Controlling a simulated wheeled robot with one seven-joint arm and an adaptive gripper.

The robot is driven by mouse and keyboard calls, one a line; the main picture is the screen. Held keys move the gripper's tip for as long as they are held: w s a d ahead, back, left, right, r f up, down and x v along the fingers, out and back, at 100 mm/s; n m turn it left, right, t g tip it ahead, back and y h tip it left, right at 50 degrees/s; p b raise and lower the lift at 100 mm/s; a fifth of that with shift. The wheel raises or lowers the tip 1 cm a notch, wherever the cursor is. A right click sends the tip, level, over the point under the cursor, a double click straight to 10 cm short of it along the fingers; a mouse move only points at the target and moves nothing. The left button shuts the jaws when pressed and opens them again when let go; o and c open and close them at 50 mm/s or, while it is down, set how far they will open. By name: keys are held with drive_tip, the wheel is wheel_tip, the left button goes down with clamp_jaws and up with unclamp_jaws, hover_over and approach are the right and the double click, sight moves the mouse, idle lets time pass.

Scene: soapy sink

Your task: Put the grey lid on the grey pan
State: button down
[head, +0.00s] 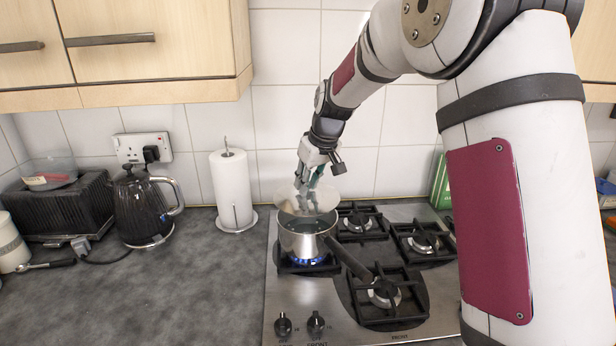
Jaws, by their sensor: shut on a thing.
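The grey pan (304,243) stands on the left burner of the hob, with its dark handle (348,260) pointing toward the lower right. A blue flame shows under it. My gripper (306,188) is above the pan, shut on the grey lid (322,197). The lid looks pale and partly see-through. It is tilted just above the back of the pan's rim, and I cannot tell whether it touches the rim. The fingers hide part of the lid.
The steel hob (290,290) has free burners to the right of the pan. A paper towel roll (232,190) and a black kettle (146,205) stand to the left. Wall cupboards (150,45) hang at the upper left. The front left worktop is clear.

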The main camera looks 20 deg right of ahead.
sight(310, 196)
drive_tip(key=shift+f+b, duration=0.5)
drive_tip(key=shift+f, duration=1.6)
drive_tip(key=shift+f, duration=0.5)
idle(0.3)
drive_tip(key=c, duration=1.3)
unclamp_jaws()
drive_tip(key=o, duration=0.5)
drive_tip(key=shift+s, duration=0.1)
drive_tip(key=shift+c, duration=0.2)
drive_tip(key=shift+r+p, duration=0.75)
drive_tip(key=shift+r, duration=2.8)
